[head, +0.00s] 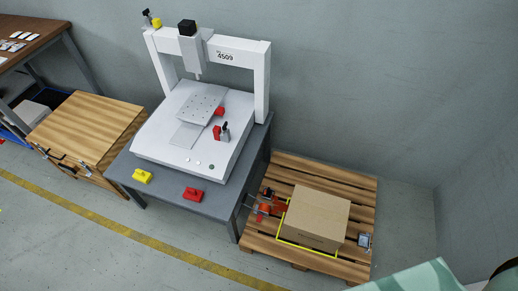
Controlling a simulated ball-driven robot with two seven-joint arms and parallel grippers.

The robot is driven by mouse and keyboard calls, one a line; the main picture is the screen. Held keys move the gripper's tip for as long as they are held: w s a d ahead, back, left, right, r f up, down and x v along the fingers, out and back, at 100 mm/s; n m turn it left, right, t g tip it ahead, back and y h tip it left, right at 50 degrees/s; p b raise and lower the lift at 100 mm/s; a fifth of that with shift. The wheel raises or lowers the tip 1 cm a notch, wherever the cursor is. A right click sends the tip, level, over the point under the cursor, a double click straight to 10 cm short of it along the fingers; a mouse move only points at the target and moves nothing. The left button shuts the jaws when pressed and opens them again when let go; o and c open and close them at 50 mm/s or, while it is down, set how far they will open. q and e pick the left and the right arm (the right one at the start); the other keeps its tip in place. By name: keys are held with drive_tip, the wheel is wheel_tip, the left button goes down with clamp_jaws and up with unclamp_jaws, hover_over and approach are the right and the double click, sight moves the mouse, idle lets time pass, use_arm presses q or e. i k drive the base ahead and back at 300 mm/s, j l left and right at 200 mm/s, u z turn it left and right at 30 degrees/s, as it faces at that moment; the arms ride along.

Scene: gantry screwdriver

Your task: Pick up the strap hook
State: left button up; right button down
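A cardboard box (317,215) sits on a wooden pallet (345,267) at the lower right, with a yellow strap (308,249) lying round its base. An orange-red item with metal parts (264,208) lies at the left of the box on the pallet. A small grey and dark item (364,240) lies at the pallet's right edge. I cannot tell which of these small items is the strap hook; they are too small to make out. Neither of my grippers shows in the head view.
A white gantry machine (262,85) stands on a grey table (220,205), which holds a red block (194,194) and a yellow block (142,176). A wooden cabinet (90,125) stands at left. The floor (60,240) in front is clear. Walls close in behind the pallet.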

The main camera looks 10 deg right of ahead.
sight(267, 193)
drive_tip(key=i+j+z, duration=0.1)
drive_tip(key=i+j, duration=0.85)
